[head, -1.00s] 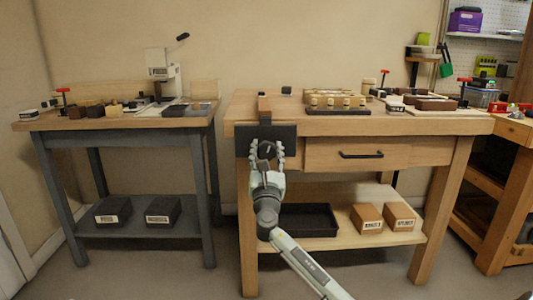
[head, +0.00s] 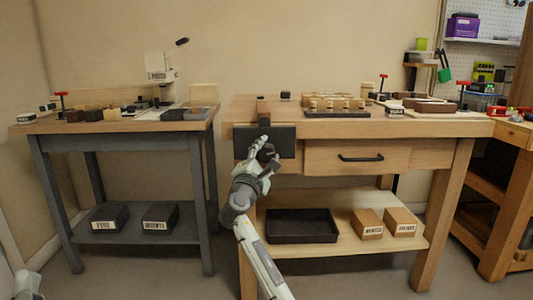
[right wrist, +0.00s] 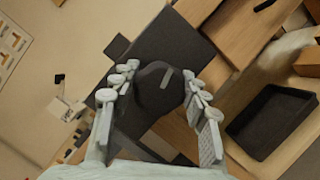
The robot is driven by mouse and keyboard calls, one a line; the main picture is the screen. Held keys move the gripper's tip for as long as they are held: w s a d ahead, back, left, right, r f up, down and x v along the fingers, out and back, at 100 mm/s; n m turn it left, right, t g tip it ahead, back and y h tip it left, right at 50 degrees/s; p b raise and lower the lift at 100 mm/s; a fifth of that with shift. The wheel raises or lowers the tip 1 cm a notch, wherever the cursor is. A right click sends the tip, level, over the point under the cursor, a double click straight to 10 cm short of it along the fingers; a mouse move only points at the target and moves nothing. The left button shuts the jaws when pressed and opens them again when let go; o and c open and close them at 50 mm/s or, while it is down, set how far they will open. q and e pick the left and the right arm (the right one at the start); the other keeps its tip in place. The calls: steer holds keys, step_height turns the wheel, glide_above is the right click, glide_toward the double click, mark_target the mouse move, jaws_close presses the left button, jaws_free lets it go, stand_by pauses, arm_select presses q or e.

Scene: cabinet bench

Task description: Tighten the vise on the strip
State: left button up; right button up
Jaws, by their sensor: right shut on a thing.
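The vise is fixed to the front left of the wooden bench, and its dark front jaw plate (head: 250,142) shows in the head view. The plate also shows in the right wrist view (right wrist: 178,45). A brown upright strip (head: 263,108) stands above the plate at the bench edge; whether the jaws touch it I cannot tell. My right gripper (head: 265,160) is shut on the dark round vise knob (right wrist: 158,92), with fingers on both sides of it. A grey mark shows on the knob's face.
A drawer with a black handle (head: 361,158) is right of the vise. A black tray (head: 302,226) and labelled boxes (head: 367,224) sit on the shelf below. A grey bench (head: 100,141) stands to the left, with a gap between the benches.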

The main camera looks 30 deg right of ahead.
steer(key=m, duration=0.1)
steer(key=m+g, duration=0.1)
steer(key=m, duration=0.1)
steer(key=shift+a+f+p, duration=0.15)
steer(key=shift+f+p, duration=0.15)
steer(key=shift+p, duration=0.05)
arm_select(q)
steer(key=shift+w+d+f+g, duration=0.25)
steer(key=shift+f+g, duration=0.3)
steer(key=shift+f, duration=0.1)
steer(key=shift+w+d+f+g, duration=0.25)
steer(key=shift+f+g, duration=0.3)
steer(key=shift+f, duration=0.1)
arm_select(e)
steer(key=shift+s+f+m+g+y, duration=0.1)
steer(key=shift+m+g+y, duration=0.35)
steer(key=shift+m, duration=0.45)
steer(key=o, duration=1.2)
arm_select(q)
steer(key=shift+s, duration=0.1)
arm_select(e)
steer(key=shift+r, duration=0.25)
steer(key=v, duration=0.7)
steer(key=shift+s+a+f, duration=0.1)
steer(key=shift+s+a, duration=0.05)
steer(key=shift+a, duration=0.05)
